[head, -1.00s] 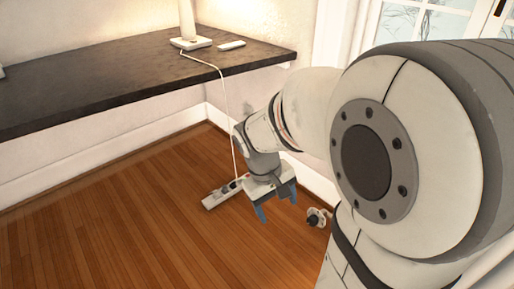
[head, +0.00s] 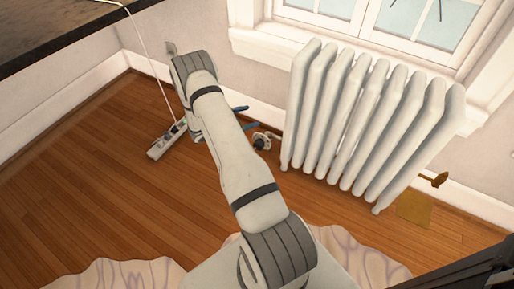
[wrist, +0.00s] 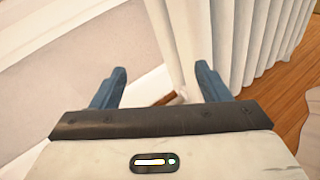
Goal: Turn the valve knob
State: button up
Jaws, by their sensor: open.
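The valve knob (head: 262,141) is a small dark and white fitting low by the floor, at the left foot of the white radiator (head: 340,125). My gripper (head: 245,117) has blue fingers that show just above and left of the knob in the head view, pointing right toward the radiator. The fingers look apart from the knob. In the wrist view my gripper (wrist: 160,84) is open, with nothing held between its fingers. The knob is not clearly visible there; the gripper body covers the lower middle.
A power strip (head: 166,139) with a white cord lies on the wooden floor (head: 120,190) to the left. A dark desk top (head: 50,25) juts in at the upper left. A brass-coloured fitting (head: 433,180) sits right of the radiator. A pale rug (head: 125,275) lies in front.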

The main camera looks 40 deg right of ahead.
notch_tip(320, 180, down, 13)
jog(key=d+n+t+h, duration=0.1)
jog(key=n+t, duration=0.3)
jog(key=n, duration=0.1)
jog(key=n+t, duration=0.6)
send_near(259, 144)
jog(key=w+d+f, duration=0.1)
jog(key=f, duration=0.1)
jog(key=shift+y, duration=0.4)
jog(key=b+x, duration=0.2)
jog(key=x, duration=0.6)
jog(key=shift+c, duration=0.3)
jog(key=shift+w, duration=0.1)
jog(key=c, duration=0.9)
